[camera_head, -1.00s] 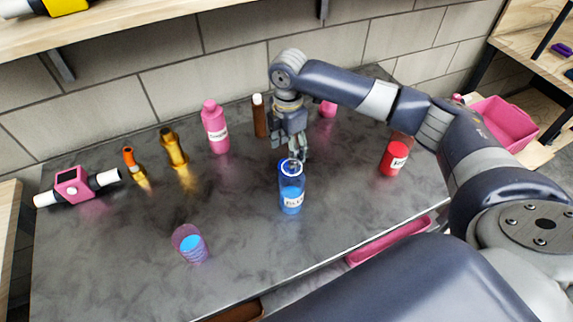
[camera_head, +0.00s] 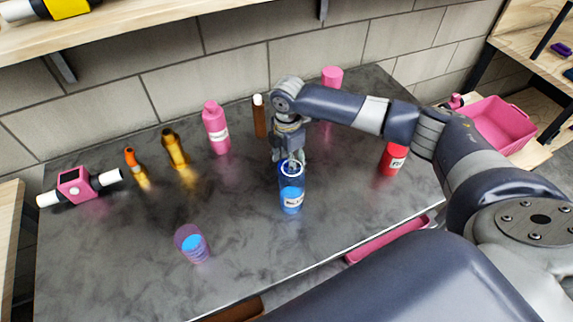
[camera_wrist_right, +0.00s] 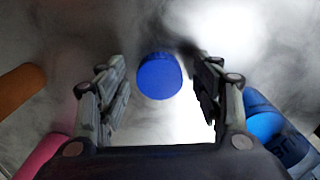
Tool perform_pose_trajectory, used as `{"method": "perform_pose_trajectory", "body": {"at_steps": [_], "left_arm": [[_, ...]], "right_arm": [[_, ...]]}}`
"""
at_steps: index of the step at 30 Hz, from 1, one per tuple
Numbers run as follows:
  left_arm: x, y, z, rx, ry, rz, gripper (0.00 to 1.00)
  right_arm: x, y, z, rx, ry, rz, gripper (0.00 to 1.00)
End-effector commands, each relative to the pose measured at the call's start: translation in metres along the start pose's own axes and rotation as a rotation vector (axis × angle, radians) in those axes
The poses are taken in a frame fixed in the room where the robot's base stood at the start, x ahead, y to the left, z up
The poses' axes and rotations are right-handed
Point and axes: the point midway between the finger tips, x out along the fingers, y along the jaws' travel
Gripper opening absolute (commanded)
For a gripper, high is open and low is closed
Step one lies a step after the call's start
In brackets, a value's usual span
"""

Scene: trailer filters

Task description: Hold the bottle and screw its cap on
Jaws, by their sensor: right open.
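A round blue cap (camera_wrist_right: 159,76) lies on the bench between my right gripper's fingers in the wrist view, with space on both sides. My right gripper (camera_head: 290,157) is open and points down just behind the bottle in the head view, where the cap is hidden. My left gripper is not in view.
A pink bottle (camera_head: 216,128), a brown bottle (camera_head: 259,117) and a pink container (camera_head: 332,78) stand at the back. A red labelled container (camera_head: 392,159) is right, a clear cup with blue liquid (camera_head: 192,244) front left. The bench (camera_head: 120,235) has free room at front left.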

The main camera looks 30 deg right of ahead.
Motion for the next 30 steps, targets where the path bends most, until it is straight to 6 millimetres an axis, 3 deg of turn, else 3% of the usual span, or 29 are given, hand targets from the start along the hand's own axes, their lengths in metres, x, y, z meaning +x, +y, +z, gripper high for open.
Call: {"method": "perform_pose_trajectory", "body": {"at_steps": [5,11,23,30], "left_arm": [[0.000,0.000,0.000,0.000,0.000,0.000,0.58],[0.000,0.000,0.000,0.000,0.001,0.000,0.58],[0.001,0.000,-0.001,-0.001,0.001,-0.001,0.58],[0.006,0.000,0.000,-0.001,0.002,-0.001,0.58]], "right_arm": [[0.000,0.000,0.000,0.000,0.000,0.000,0.60],[-0.001,0.000,0.000,0.000,0.000,0.001,0.30],[-0.005,0.001,0.000,0.000,0.001,0.003,0.30],[-0.046,0.002,0.000,0.000,0.001,0.006,0.30]]}}
